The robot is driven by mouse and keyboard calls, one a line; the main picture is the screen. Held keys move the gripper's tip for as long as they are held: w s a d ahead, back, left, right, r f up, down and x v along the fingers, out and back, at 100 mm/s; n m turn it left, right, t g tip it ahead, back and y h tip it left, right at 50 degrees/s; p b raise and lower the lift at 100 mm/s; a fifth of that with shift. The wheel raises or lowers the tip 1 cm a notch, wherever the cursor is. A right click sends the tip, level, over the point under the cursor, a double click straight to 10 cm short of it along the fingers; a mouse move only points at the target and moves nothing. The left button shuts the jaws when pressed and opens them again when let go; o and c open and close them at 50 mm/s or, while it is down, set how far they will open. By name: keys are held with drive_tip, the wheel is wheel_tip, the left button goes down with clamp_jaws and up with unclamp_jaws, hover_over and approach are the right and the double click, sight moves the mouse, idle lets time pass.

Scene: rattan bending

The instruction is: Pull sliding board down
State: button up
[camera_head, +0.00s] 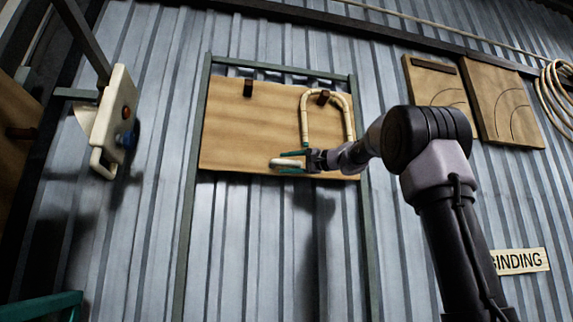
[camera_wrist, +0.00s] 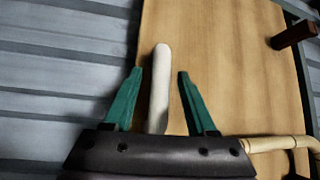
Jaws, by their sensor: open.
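The sliding board (camera_head: 240,125) is a light wooden panel in the upper part of a green upright frame (camera_head: 187,235) on the corrugated wall. It also fills much of the wrist view (camera_wrist: 225,50). A pale rounded handle (camera_head: 287,163) sits at its lower edge, and shows in the wrist view (camera_wrist: 160,80) between my two green fingers. My gripper (camera_head: 290,161) is at this handle. In the wrist view my gripper (camera_wrist: 160,85) is open, with gaps on both sides of the handle, the left gap narrower.
A bent rattan piece (camera_head: 304,115) and dark pegs (camera_head: 248,88) are on the board. A control box (camera_head: 115,120) with buttons hangs at left. Wooden panels (camera_head: 505,100) and a rattan coil (camera_head: 555,85) are at right. The frame below the board is clear.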

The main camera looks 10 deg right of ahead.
drive_tip(key=shift+w+a, duration=0.15)
drive_tip(key=shift+a, duration=0.05)
clamp_jaws()
idle(1.4)
